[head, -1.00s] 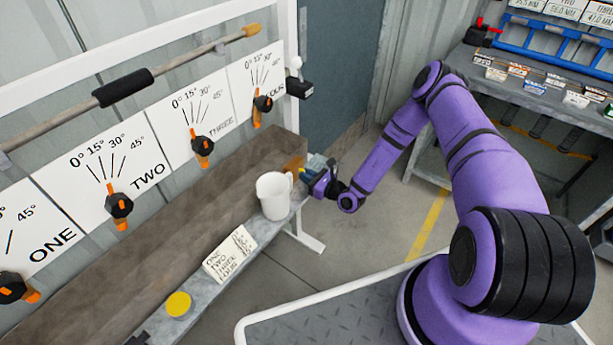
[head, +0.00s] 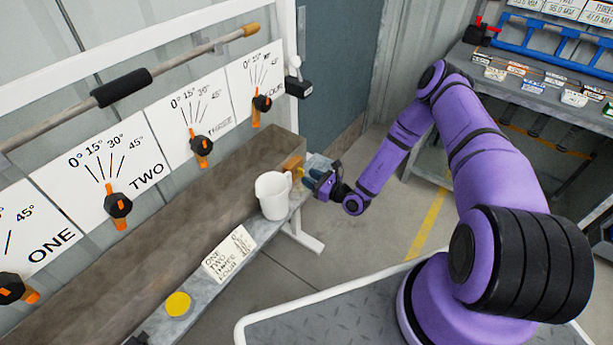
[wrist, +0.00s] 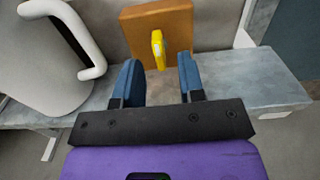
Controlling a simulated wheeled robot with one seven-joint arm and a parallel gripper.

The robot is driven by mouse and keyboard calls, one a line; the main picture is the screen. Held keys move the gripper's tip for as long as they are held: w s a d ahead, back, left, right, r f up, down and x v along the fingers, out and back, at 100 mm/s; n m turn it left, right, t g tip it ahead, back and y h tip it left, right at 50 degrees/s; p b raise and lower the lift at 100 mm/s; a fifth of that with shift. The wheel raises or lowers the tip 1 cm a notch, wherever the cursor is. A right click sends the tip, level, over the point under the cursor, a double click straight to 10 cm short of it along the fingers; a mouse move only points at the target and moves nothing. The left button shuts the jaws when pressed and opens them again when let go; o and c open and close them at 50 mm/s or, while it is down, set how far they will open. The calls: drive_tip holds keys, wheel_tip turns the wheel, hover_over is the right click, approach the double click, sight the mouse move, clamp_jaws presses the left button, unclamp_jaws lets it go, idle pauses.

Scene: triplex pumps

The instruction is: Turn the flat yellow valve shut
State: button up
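The yellow valve handle (wrist: 158,48) stands out from an orange-brown block (wrist: 160,22) in the wrist view. The handle looks narrow and upright from here. My gripper (wrist: 160,72) has its two blue fingers spread apart, one to each side of the handle's line. The fingertips appear just short of the handle or beside it; I cannot tell the exact depth. In the head view my gripper (head: 312,166) is at the far end of the bench, beside the block (head: 292,164), and its fingers hide most of the handle.
A white jug (head: 272,195) stands close to the left of my gripper on the grey ledge (head: 240,268). A label card (head: 229,254) and a yellow disc (head: 178,304) lie nearer. Several black-and-orange dials, such as TWO (head: 118,205), line the wall panel.

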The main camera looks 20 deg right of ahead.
drive_tip(key=v, duration=0.8)
drive_tip(key=shift+s+d, duration=0.2)
drive_tip(key=shift+s, duration=0.05)
drive_tip(key=shift+r, duration=0.1)
drive_tip(key=s+a+r+n+g+y, duration=0.1)
drive_tip(key=s+a+r+n+g, duration=0.15)
drive_tip(key=r+n+g, duration=1.05)
drive_tip(key=s+a+r+n+g+y, duration=0.25)
drive_tip(key=r+n, duration=0.35)
drive_tip(key=r, duration=1.5)
drive_tip(key=s+d+r+n+t+h, duration=0.2)
drive_tip(key=s+r+h, duration=0.5)
drive_tip(key=s+r, duration=0.4)
drive_tip(key=s+d+r+n+t+h, duration=0.3)
drive_tip(key=s+r+n+h, duration=0.4)
drive_tip(key=s+r, duration=0.5)
drive_tip(key=shift+s+d+n+t, duration=0.25)
drive_tip(key=shift+s+n+t, duration=0.1)
drive_tip(key=shift+t, duration=0.2)
